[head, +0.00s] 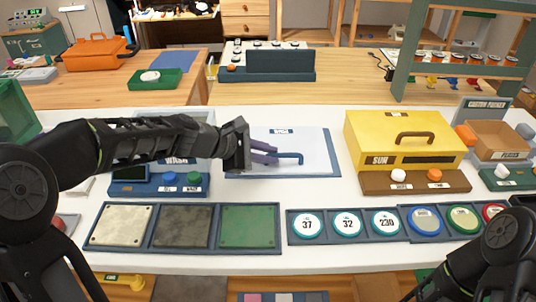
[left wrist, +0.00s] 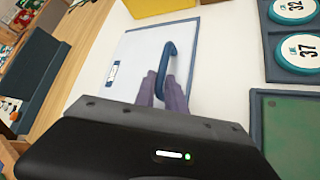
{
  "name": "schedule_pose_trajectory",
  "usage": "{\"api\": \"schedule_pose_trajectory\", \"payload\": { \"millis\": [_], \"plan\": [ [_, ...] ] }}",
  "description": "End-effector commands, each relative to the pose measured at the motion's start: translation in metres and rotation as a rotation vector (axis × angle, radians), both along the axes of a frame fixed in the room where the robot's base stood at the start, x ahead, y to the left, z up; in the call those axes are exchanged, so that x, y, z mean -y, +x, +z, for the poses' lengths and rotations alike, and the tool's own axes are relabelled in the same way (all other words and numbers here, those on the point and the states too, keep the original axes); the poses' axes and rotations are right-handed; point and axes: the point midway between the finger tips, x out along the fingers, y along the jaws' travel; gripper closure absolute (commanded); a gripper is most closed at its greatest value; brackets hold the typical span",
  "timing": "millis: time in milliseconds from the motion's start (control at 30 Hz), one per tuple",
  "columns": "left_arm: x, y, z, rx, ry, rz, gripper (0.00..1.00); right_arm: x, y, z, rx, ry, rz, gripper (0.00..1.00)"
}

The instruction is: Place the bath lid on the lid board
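The lid board (head: 326,168) is a pale panel with a blue rim and a small label, lying flat on the white table. The blue bar handle of the bath lid (head: 292,155) shows over it. The lid's plate is hard to tell from the pale board, so I cannot see whether it touches the board. My left gripper (head: 270,154) has its purple fingers on both sides of the handle, close against it. In the left wrist view the handle (left wrist: 168,55) runs between the fingertips. My right gripper is out of view; only part of my right arm shows at lower right.
A blue wash station (head: 160,189) stands left of the board, partly behind my left arm. A yellow box marked SUN (head: 385,135) stands to the right. In front lie a tray with three plates (head: 183,249) and a row of round numbered discs (head: 347,239).

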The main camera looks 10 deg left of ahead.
Motion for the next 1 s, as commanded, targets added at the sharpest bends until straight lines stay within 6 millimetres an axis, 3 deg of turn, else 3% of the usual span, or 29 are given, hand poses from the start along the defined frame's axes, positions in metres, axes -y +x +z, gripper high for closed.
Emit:
{"api": "schedule_pose_trajectory", "payload": {
  "millis": [233,667,1000],
  "plan": [
    [0.0,0.0,0.0,0.0,0.0,0.0,0.65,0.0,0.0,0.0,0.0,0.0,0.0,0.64],
    [-0.007,-0.005,0.007,0.002,0.001,0.003,0.64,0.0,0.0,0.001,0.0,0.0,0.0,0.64],
    [-0.042,-0.04,0.043,0.004,0.002,0.005,0.64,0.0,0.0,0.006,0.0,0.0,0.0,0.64]
  ]
}}
